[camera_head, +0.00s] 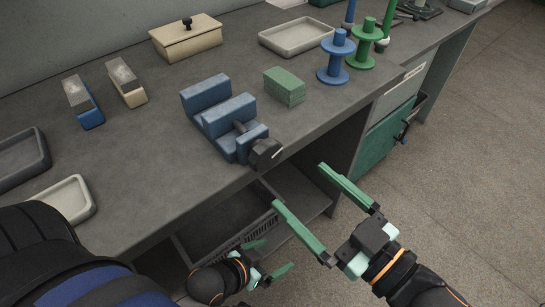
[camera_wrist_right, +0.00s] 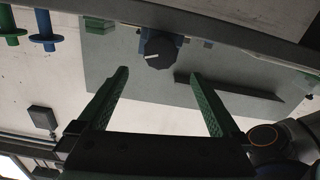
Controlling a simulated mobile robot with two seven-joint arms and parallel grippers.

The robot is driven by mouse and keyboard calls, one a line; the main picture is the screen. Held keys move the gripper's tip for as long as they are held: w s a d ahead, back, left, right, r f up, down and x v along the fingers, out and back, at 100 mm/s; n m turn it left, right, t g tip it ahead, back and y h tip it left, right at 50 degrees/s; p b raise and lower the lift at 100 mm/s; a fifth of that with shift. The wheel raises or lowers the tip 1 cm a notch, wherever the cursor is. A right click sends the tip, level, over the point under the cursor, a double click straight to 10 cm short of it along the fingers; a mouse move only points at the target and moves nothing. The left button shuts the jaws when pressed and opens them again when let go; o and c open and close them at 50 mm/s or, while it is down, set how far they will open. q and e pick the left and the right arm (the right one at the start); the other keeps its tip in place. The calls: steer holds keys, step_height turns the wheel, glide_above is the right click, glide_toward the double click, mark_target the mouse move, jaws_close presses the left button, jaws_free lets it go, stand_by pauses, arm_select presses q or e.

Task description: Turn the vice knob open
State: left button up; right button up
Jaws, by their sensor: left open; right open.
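The blue vice (camera_head: 208,100) stands on the grey workbench near its front edge. Its black knob (camera_head: 265,154) faces the front edge and carries a white mark line. In the right wrist view the knob (camera_wrist_right: 158,52) appears ahead, between the two fingers and apart from them. My right gripper (camera_head: 298,186) is open and empty in front of the bench, its green fingers pointing towards the knob. My left gripper (camera_head: 270,257) is open, low in front of the bench, with nothing visible between its fingers.
A green block (camera_head: 284,86) lies right of the vice, with blue (camera_head: 336,58) and green (camera_head: 363,45) spools beyond. Sanding-type blocks (camera_head: 83,101) lie left. A lidded box (camera_head: 186,38) and a tray (camera_head: 296,37) stand behind. A dark crate (camera_head: 228,228) sits under the bench.

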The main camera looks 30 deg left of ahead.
mark_target(270, 157)
steer(key=x, duration=0.8)
steer(key=shift+w+a+b, duration=0.1)
steer(key=shift+a+b, duration=0.15)
steer(key=shift+b, duration=0.1)
steer(key=c, duration=1.3)
